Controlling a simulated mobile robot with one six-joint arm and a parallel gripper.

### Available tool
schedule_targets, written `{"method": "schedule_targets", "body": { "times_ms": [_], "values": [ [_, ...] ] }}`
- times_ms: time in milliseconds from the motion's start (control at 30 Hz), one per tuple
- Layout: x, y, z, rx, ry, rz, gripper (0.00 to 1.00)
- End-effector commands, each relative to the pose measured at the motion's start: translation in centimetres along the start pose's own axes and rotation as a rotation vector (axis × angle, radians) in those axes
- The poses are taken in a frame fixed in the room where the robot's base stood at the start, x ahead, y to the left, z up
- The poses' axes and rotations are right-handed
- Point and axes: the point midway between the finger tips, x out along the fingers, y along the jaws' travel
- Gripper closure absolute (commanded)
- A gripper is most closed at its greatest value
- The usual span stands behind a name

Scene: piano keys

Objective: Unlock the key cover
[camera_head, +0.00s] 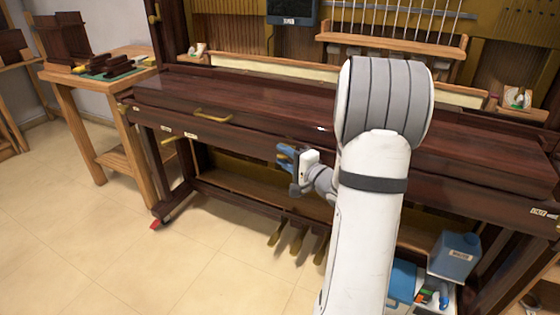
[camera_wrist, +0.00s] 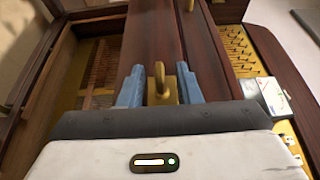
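The key cover (camera_head: 255,102) is a long dark wooden lid, closed across the front of the piano. A brass handle (camera_head: 212,116) sits on its left part. My gripper (camera_wrist: 159,88) has blue fingers spread apart, one on each side of this brass piece, with gaps visible. In the head view, my gripper (camera_head: 284,153) is in front of the piano's front rail, below the cover; the brass piece is hidden there.
A wooden workbench (camera_head: 103,78) with tools stands at the left. Brass pedals (camera_head: 297,238) are low under the piano. A blue container (camera_head: 455,256) is at the lower right. The tiled floor at the left front is clear.

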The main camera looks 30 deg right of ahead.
Motion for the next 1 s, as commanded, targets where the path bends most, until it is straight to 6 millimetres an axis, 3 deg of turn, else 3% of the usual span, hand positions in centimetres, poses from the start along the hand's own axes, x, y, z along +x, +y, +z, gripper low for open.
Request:
{"method": "schedule_targets", "body": {
  "times_ms": [367, 767, 1000],
  "values": [
    [0.9, 0.0, 0.1, 0.0, -0.001, 0.001, 0.69],
    [0.9, 0.0, 0.1, 0.0, -0.001, 0.001, 1.0],
    [1.1, 0.0, 0.7, 0.0, -0.003, 0.002, 1.0]
  ]
}}
